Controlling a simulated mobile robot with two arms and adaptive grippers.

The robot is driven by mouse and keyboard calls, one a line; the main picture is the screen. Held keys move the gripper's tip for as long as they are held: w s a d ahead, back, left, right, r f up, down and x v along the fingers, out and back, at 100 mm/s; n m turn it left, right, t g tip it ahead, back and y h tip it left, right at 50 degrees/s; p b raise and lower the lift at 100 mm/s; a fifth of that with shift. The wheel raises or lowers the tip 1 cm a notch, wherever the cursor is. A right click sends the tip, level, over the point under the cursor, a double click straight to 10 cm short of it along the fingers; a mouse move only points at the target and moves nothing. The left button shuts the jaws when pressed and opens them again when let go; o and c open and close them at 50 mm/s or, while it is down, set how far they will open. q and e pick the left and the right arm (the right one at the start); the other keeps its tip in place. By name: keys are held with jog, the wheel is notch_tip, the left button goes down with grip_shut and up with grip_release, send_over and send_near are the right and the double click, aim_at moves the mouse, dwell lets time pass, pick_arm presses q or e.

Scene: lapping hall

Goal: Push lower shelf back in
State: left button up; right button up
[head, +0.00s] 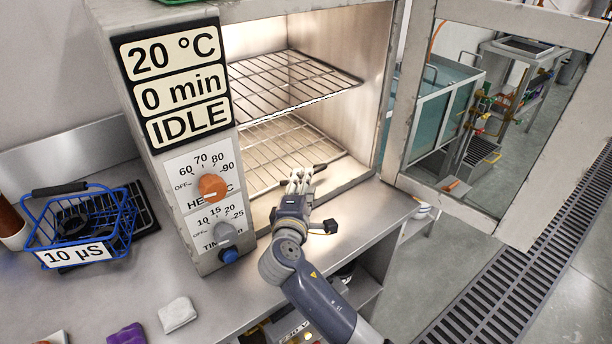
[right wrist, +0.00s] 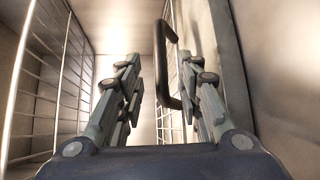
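The oven (head: 172,140) stands open with two wire shelves inside. The lower shelf (head: 280,150) lies within the chamber, with a dark handle (head: 321,167) at its front edge. My right gripper (head: 300,181) is at the chamber opening, in front of the lower shelf and close to the handle. In the right wrist view my gripper (right wrist: 165,95) has its fingers apart. The black handle (right wrist: 166,60) shows beyond and between them, nearer the right finger; contact cannot be told. My left gripper is not in view.
The upper shelf (head: 285,80) is above my right gripper. The open door (head: 405,140) stands to the right. A blue basket (head: 75,225), a white cloth (head: 177,314) and a purple cloth (head: 127,334) are on the bench to the left.

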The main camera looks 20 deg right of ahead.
jog(key=f+v, duration=0.1)
jog(key=v, duration=0.5)
jog(key=shift+r, duration=0.55)
jog(key=shift+s+a, duration=0.1)
jog(key=shift+a, duration=0.05)
